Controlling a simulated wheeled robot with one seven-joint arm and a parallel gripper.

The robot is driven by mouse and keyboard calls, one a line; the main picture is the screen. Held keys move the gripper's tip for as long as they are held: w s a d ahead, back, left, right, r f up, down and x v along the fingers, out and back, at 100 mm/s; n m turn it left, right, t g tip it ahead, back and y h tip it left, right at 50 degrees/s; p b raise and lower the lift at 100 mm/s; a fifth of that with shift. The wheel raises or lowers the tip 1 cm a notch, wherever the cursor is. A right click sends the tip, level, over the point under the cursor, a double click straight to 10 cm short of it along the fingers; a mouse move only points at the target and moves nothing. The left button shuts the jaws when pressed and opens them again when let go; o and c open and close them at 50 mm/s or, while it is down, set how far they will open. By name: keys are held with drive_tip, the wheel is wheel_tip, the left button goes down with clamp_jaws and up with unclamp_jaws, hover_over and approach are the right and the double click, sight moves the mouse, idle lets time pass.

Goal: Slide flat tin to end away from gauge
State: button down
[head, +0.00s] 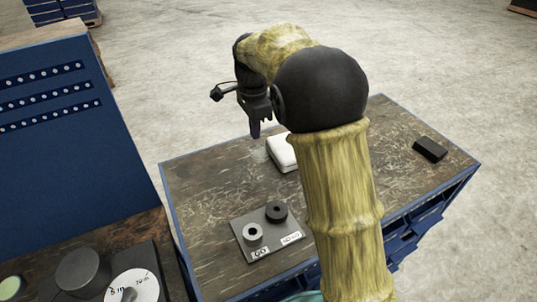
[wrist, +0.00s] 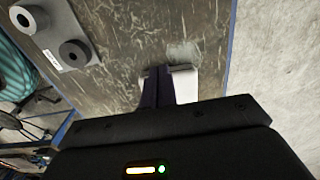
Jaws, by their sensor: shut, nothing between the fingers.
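A white flat tin (head: 281,152) lies on the worn workbench (head: 200,175), partly hidden behind my arm in the head view. In the wrist view, the tin (wrist: 185,87) shows beside and behind my fingers. The gauge (head: 268,233) is a dark plate with a light ring, a black ring and GO and NO GO labels, nearer the bench's front. It is at the upper left of the wrist view (wrist: 62,35). My gripper (head: 255,134) is shut and empty, pointing down near the tin's left side. I cannot tell whether it touches the tin.
A small black block (head: 430,149) lies near the bench's right end. Bare bench top is free left of the tin and between tin and gauge. A blue panel (head: 75,130) stands at left, with round parts on a second bench (head: 130,235) below it.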

sight(281, 152)
drive_tip(key=f, duration=0.3)
drive_tip(key=f+p, duration=0.1)
drive_tip(key=f, duration=0.2)
drive_tip(key=f+p, duration=0.1)
drive_tip(key=f, duration=0.3)
drive_tip(key=shift+s, duration=0.25)
drive_tip(key=shift+w+d+p, duration=0.2)
drive_tip(key=shift+w+d, duration=0.1)
drive_tip(key=shift+d, duration=0.3)
drive_tip(key=shift+w+d+p, duration=0.25)
drive_tip(key=shift+d, duration=0.35)
drive_tip(key=shift+w+d+p, duration=0.2)
drive_tip(key=shift+w+d, duration=0.1)
drive_tip(key=shift+d, duration=0.3)
